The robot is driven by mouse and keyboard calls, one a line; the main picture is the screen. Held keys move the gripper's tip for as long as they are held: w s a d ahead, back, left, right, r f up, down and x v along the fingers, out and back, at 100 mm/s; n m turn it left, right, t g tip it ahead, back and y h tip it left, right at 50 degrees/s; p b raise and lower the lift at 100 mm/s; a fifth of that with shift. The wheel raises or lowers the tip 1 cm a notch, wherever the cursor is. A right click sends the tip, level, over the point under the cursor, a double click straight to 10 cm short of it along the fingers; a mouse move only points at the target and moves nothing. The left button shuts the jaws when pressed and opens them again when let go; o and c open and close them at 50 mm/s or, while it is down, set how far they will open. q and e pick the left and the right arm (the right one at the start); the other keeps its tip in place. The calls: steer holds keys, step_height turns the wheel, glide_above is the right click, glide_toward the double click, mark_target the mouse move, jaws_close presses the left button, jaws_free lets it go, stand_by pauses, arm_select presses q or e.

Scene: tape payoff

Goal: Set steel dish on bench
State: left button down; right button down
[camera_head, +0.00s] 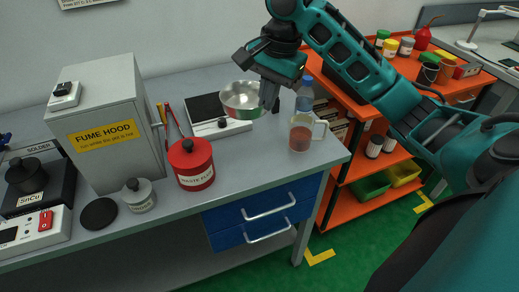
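The steel dish (241,101) is a shiny round bowl, in the middle of the head view. It shows above the bench (255,153), overlapping the right end of a white device with a black top plate. My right gripper (267,96) comes down from the upper right and is at the dish's right rim. It looks shut on that rim, though the fingertips are partly hidden. The dish appears raised off the bench, but the exact gap under it cannot be told. My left gripper is not in view.
The white device (234,128) lies below and behind the dish. A red waste pot (192,164) and fume hood box (107,125) stand left. Bare bench lies between pot and beaker.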

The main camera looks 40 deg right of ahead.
step_height(320, 180, down, 16)
steer(key=shift+f, duration=0.25)
stand_by(0.4)
steer(key=c, duration=1.8)
jaws_free()
steer(key=shift+f, duration=0.15)
steer(key=o, duration=0.4)
steer(key=shift+o, duration=0.2)
step_height(320, 180, up, 12)
steer(key=s, duration=0.2)
steer(key=shift+d, duration=0.4)
